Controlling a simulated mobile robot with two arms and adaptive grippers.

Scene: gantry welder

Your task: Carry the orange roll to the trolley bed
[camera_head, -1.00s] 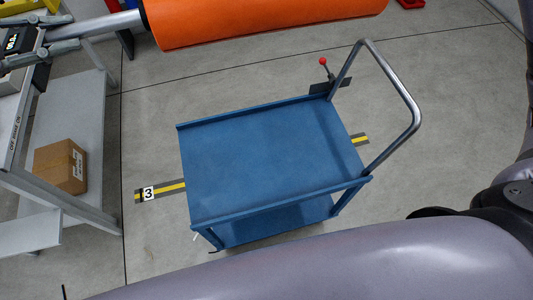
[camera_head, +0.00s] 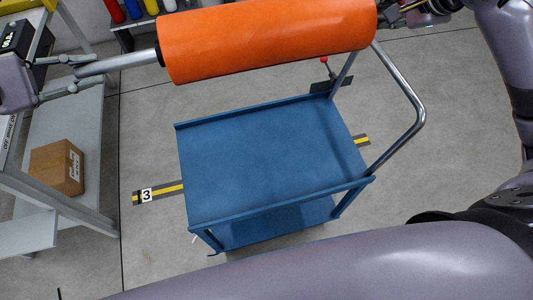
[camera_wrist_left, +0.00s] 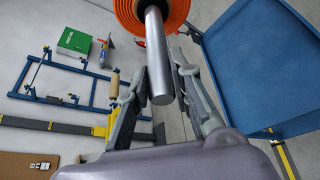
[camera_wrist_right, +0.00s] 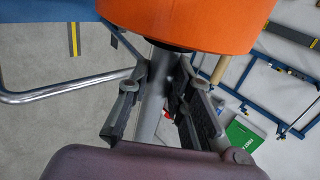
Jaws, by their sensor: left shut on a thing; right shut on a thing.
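The orange roll (camera_head: 268,40) hangs level on a metal bar across the top of the head view, apart from and beyond the blue trolley bed (camera_head: 265,160). The bed is flat and empty. My left gripper (camera_head: 88,71) is shut on the bar end left of the roll; the left wrist view shows the bar (camera_wrist_left: 158,60) between its fingers. My right gripper (camera_head: 403,8) is at the roll's other end, partly cut off at the top edge. In the right wrist view, it is shut on the bar (camera_wrist_right: 152,105) close to the roll's end.
The trolley's curved handle (camera_head: 410,95) rises on the right, near the roll's right end. A red-knobbed lever (camera_head: 324,62) stands by it. A grey rack (camera_head: 75,150) with a cardboard box (camera_head: 57,168) stands at left. A yellow-striped floor mark (camera_head: 165,190) runs under the trolley.

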